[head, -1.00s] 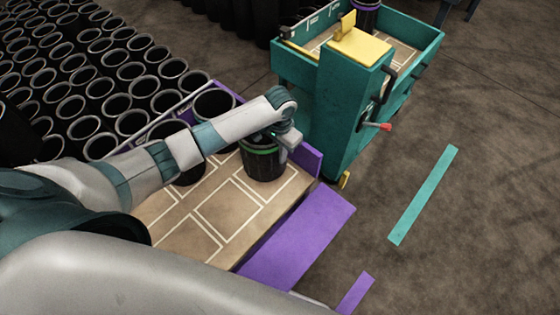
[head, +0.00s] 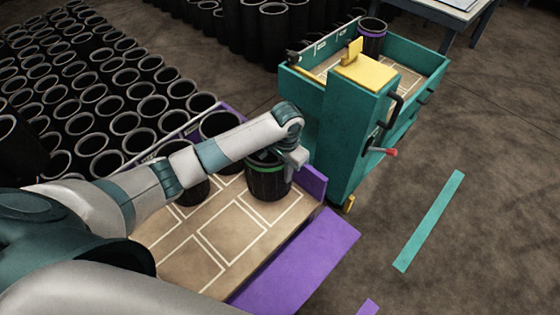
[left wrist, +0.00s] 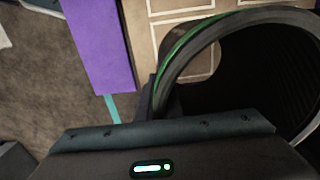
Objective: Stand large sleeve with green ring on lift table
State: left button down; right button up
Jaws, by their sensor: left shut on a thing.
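The large black sleeve with a green ring (head: 268,184) is upright at the far right end of a tan, white-lined deck (head: 232,228) with purple edges. My left gripper (head: 292,160) is shut on the right side of its rim. The left wrist view shows the green-edged rim (left wrist: 182,48) and the dark opening close up; the fingertips are largely hidden there. I cannot tell whether the sleeve's base touches the deck. My right gripper is not in view.
A teal cart (head: 345,135) with a yellow top and red-tipped lever stands just beyond the deck; it holds a purple-ringed sleeve (head: 371,40). Other black sleeves (head: 219,126) stand on the deck's left side. Many stand on the floor at left. Floor at right is mostly clear.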

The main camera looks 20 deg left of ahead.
pick_arm(q)
jog(key=s+r+n, duration=0.2)
jog(key=s+r, duration=0.3)
jog(key=s, duration=0.3)
jog(key=s+d+r+n, duration=0.1)
jog(key=s+r, duration=0.5)
jog(key=s, duration=0.2)
jog(key=shift+d+n, duration=0.3)
jog(key=shift+n, duration=0.1)
jog(key=shift+d, duration=0.1)
